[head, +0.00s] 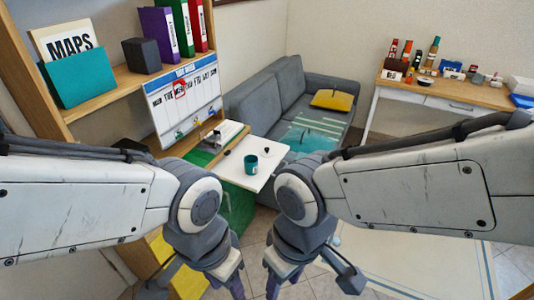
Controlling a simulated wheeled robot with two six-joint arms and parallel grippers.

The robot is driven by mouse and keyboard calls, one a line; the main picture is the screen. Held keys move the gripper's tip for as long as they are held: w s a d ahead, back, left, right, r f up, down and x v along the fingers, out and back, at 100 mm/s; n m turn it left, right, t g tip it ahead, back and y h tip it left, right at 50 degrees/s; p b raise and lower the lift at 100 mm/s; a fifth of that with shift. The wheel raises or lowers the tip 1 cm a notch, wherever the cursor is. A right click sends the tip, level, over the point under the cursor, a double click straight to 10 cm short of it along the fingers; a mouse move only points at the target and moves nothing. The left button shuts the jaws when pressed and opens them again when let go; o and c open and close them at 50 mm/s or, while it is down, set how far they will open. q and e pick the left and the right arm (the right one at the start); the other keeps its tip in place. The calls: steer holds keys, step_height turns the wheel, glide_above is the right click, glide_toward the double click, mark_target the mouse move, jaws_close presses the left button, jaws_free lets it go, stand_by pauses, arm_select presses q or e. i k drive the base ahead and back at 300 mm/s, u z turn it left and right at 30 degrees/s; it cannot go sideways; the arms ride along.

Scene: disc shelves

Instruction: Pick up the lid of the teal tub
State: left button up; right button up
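A small teal tub (250,164) stands upright on a white tabletop in the middle of the head view. I cannot make out a separate lid on it. A small dark item lies on the tabletop to its left, too small to identify. My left gripper (228,284) points down at the bottom edge, nearer to me than the tabletop. My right gripper (276,284) hangs beside it, to its right. Both are apart from the tub. Their fingertips are partly cut off by the frame, so their opening is unclear. I see nothing held in them.
A wooden shelf at left holds a teal file box (79,78), a dark box (142,55) and binders (166,32). A calendar board (184,98) hangs below. A grey sofa (268,98) stands behind the tabletop. A cluttered desk (450,92) is at back right.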

mark_target(266, 152)
steer(key=z, duration=0.5)
steer(key=k, duration=0.6)
steer(key=z, duration=0.65)
steer(key=i, duration=0.85)
steer(key=u, duration=0.45)
steer(key=i, duration=0.85)
steer(key=u, duration=1.3)
steer(key=i, duration=0.6)
steer(key=u, duration=0.6)
